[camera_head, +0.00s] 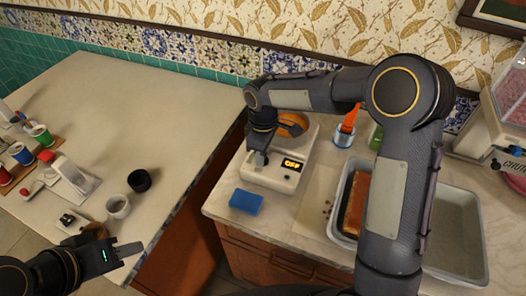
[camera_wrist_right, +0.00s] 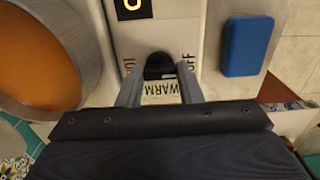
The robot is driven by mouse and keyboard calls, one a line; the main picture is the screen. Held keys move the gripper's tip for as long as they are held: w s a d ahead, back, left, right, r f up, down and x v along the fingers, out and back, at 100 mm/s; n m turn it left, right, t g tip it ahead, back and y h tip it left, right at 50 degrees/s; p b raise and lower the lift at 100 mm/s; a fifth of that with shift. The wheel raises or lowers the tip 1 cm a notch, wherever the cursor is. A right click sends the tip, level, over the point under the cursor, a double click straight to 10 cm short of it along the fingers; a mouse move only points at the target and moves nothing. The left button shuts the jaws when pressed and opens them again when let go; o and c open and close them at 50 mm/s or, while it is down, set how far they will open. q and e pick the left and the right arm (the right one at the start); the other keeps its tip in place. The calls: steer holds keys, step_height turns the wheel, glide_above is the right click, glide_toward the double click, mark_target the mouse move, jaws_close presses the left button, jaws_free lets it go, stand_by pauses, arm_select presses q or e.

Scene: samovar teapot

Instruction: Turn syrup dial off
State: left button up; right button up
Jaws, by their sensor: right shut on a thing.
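The syrup warmer (camera_head: 272,175) is a white unit on the right counter with a pan of orange syrup (camera_head: 292,124) on top. Its lit display (camera_head: 292,164) seems to read OFF. My right gripper (camera_head: 259,158) reaches down to the front of the unit. In the right wrist view the black dial (camera_wrist_right: 158,66) sits between my two fingertips, which are shut on it. Labels HOT, WARM and OFF surround the dial. Its pointer direction is hard to tell. My left gripper (camera_head: 122,252) is low over the left counter's edge, away from the warmer; its jaw opening is unclear.
A blue sponge (camera_head: 246,201) lies just in front of the warmer. A grey tray (camera_head: 458,236) with a loaf (camera_head: 354,205) stands at the right, partly behind my right arm. Cups and small items crowd the left counter (camera_head: 130,95), whose back is clear.

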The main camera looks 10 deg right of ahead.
steer(key=shift+r, duration=0.1)
steer(key=o, duration=1)
step_height(320, 180, up, 8)
steer(key=shift+f, duration=0.2)
